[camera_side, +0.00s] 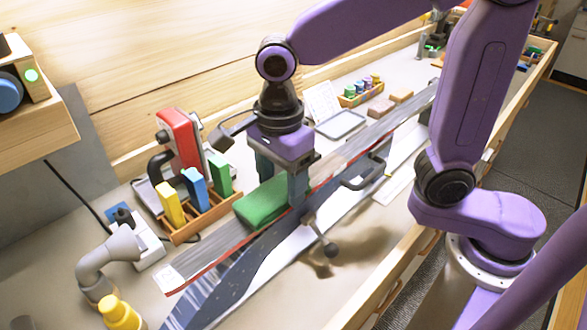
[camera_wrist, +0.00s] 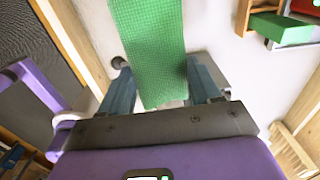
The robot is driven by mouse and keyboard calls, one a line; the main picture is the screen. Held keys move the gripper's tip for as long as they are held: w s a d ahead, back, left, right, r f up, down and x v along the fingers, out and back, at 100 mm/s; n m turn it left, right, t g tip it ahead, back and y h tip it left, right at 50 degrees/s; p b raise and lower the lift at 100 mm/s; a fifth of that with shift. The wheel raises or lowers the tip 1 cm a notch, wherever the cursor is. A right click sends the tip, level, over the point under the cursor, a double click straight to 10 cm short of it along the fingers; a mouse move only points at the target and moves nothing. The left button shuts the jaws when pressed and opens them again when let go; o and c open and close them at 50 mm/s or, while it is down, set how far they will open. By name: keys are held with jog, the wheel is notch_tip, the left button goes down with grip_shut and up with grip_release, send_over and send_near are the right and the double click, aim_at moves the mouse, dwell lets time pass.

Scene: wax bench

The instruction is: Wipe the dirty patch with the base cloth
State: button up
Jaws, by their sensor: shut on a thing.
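The green cloth (camera_side: 262,203) is a thick, textured pad over the pale ski (camera_side: 205,255) in the side view. It fills the space between my fingers in the wrist view (camera_wrist: 150,35). My gripper (camera_side: 282,195) is shut on it, with a grey finger on each side; it also shows in the wrist view (camera_wrist: 158,65). The cloth is low over the ski, but I cannot tell whether it touches it. A brownish, uneven smudge (camera_side: 350,252) shows on the bench top right of the ski; I cannot tell whether it is dirt or shadow.
A wooden rack (camera_side: 200,222) with yellow, blue and green blocks stands left of the cloth, beside a red iron (camera_side: 180,140). A grey tray (camera_side: 341,124) lies behind. A dark clamp handle (camera_side: 365,175) juts out nearby.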

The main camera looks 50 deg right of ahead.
jog(key=d, duration=1.2)
jog(key=shift+d, duration=0.1)
jog(key=a, duration=1.2)
jog(key=shift+a, duration=0.35)
jog(key=d, duration=1.2)
jog(key=shift+d, duration=0.3)
notch_tip(320, 180, up, 8)
jog(key=shift+d+r, duration=0.15)
